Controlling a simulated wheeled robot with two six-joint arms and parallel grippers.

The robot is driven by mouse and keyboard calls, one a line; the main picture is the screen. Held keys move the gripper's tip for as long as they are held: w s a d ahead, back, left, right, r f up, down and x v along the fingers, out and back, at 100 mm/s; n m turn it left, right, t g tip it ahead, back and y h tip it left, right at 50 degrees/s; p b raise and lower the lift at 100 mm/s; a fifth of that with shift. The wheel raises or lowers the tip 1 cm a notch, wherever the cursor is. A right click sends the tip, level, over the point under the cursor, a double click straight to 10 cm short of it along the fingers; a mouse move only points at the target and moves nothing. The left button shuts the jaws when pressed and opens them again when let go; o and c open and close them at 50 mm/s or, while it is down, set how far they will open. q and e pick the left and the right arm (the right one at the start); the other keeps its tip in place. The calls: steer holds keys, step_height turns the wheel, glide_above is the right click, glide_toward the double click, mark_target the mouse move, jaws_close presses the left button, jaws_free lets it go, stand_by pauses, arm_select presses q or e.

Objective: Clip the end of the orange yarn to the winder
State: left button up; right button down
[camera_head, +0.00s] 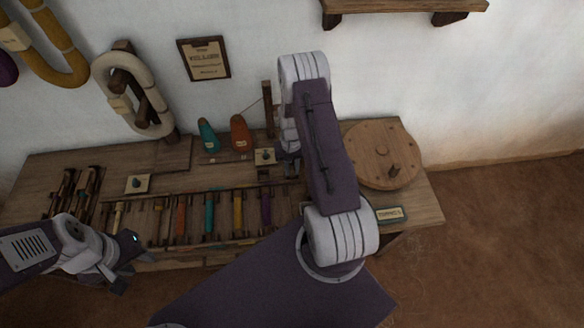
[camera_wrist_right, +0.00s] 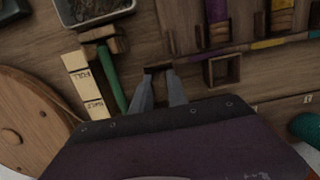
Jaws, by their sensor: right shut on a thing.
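The orange yarn cone (camera_head: 241,133) stands upright at the back of the bench, beside a teal cone (camera_head: 208,136). A thin thread rises from the orange cone toward a wooden post (camera_head: 267,105); its end cannot be made out. A round wooden disc with a peg (camera_head: 382,155), possibly the winder, lies at the right. My right gripper (camera_wrist_right: 158,75) points down over the bench, shut on a small dark thing; whether yarn is in it cannot be told. My left gripper (camera_head: 131,267) is open and empty at the front left.
A rack with several coloured bobbins (camera_head: 209,214) fills the bench front. Skeins hang on the wall.

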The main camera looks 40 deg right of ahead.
mark_target(292, 168)
stand_by(0.4)
steer(key=c, duration=1.2)
jaws_free()
steer(key=o, duration=0.3)
step_height(292, 168, up, 8)
steer(key=p, duration=0.7)
